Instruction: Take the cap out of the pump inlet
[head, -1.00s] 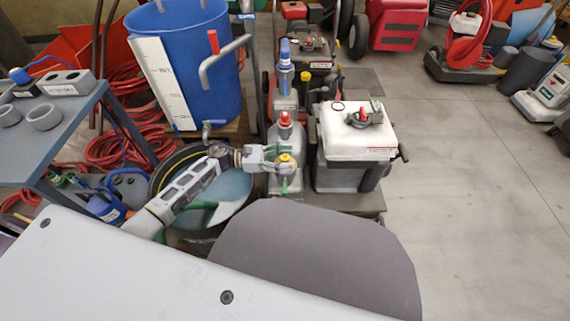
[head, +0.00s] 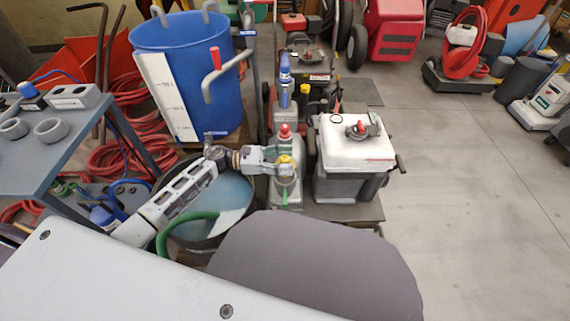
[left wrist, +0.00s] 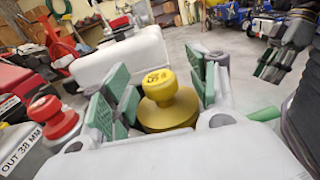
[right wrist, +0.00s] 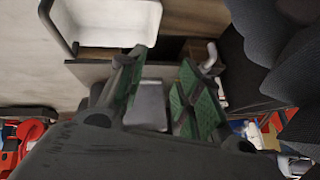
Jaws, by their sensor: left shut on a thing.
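The yellow cap (head: 285,162) is between the fingers of my left gripper (head: 286,172), over the near part of the grey pump (head: 290,193). In the left wrist view, the yellow cap (left wrist: 160,88) has a lettered knob on a wider round base, with my left gripper's green pads (left wrist: 158,98) on both sides. The left gripper is shut on it. My gripper hides the inlet, so I cannot tell whether the cap is clear of it. A red cap (head: 284,131) sits farther back; it also shows in the left wrist view (left wrist: 54,117). My right gripper (right wrist: 158,85) is open and empty.
A white-topped box (head: 350,145) stands close right of the pump. A blue barrel (head: 200,90) is behind left, a round tub (head: 235,200) below my left arm, and a grey bench (head: 60,160) at far left. Floor on the right is open.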

